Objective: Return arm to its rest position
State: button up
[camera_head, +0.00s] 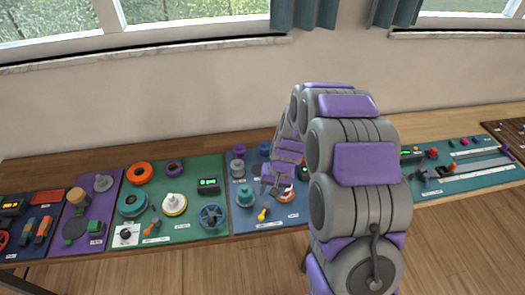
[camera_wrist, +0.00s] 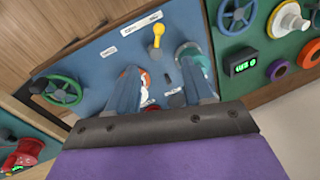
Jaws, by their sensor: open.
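My arm, grey with purple panels, rises in front of the table in the head view and bends over to the blue board (camera_head: 241,222). My gripper (camera_head: 271,188) hangs above that board. In the wrist view my gripper (camera_wrist: 160,76) has its two fingers spread, with nothing held between them. Below and around the fingers are an orange and white round part (camera_wrist: 143,77), a teal ring (camera_wrist: 192,52) and a yellow-handled lever (camera_wrist: 157,35). The fingers partly hide the orange and white part and the teal ring. Contact with the board cannot be told.
A green board (camera_head: 190,235) with rings, a spool and a handwheel (camera_head: 212,217) lies left of the blue one. A purple board (camera_head: 110,190) is further left. A teal board (camera_head: 450,187) with rods is at right, partly behind my arm. The wall stands behind the table.

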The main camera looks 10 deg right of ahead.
jog(key=s+r+n+g+b, duration=0.1)
jog(key=s+r+n+b, duration=0.15)
jog(key=s+r, duration=1.05)
jog(key=s+d+r+h+b, duration=0.1)
jog(key=s, duration=0.9)
jog(key=s+d+r+g+h+b, duration=0.1)
jog(key=s, duration=0.9)
jog(key=shift+s+r, duration=0.25)
jog(key=shift+s, duration=0.05)
